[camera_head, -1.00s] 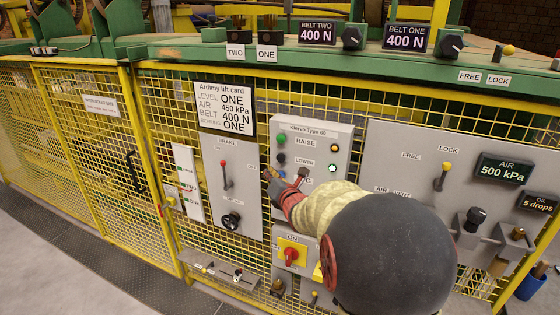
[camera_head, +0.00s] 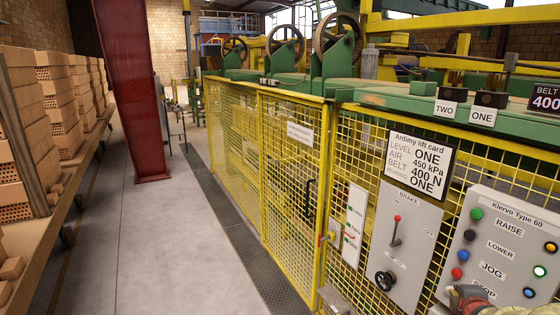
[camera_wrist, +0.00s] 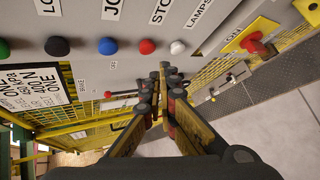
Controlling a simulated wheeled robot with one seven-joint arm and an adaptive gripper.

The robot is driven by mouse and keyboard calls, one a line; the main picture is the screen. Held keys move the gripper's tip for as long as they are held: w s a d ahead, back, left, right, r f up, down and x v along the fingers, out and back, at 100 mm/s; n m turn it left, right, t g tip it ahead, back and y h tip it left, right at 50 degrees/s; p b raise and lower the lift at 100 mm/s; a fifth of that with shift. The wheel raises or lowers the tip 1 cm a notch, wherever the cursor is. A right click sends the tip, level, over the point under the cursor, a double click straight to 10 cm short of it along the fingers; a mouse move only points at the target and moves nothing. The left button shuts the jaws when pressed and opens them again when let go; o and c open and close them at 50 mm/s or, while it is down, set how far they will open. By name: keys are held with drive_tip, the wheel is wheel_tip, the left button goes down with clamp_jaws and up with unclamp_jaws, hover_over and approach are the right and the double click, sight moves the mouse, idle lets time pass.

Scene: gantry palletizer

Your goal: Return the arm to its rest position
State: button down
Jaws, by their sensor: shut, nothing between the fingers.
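My gripper (camera_wrist: 165,85) is shut and empty in the wrist view, its fingertips together in front of the grey control panel. The panel's row of buttons runs along the top of that view: black (camera_wrist: 55,45), blue (camera_wrist: 106,46), red (camera_wrist: 147,46) and white (camera_wrist: 177,47). In the head view only the tip of my gripper (camera_head: 464,296) shows at the bottom right, over the lower edge of the Klervo Type 60 panel (camera_head: 497,235). Most of my arm is out of that picture. I cannot tell whether the fingertips touch anything.
A yellow mesh fence (camera_head: 285,160) runs along the machine. The brake plate (camera_head: 405,230) with its red-knobbed lever stands left of the panel. A yellow plate with a red switch (camera_wrist: 252,45) is close by.

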drive_tip(key=s+a+f+m+g+y+b, duration=0.35)
drive_tip(key=s+a+m+g, duration=0.25)
drive_tip(key=s+a+m, duration=0.75)
drive_tip(key=s+a+y+b, duration=0.1)
drive_tip(key=s+a, duration=0.2)
drive_tip(key=a, duration=0.4)
drive_tip(key=s+a+r+t+y+b, duration=0.1)
drive_tip(key=s+a+b, duration=0.1)
drive_tip(key=a, duration=0.6)
drive_tip(key=s+a+r+y+b, duration=0.1)
drive_tip(key=s+a+b, duration=0.1)
drive_tip(key=s+a, duration=0.3)
drive_tip(key=a, duration=0.2)
drive_tip(key=shift+a+r, duration=0.15)
drive_tip(key=shift+a, duration=0.2)
idle(2.6)
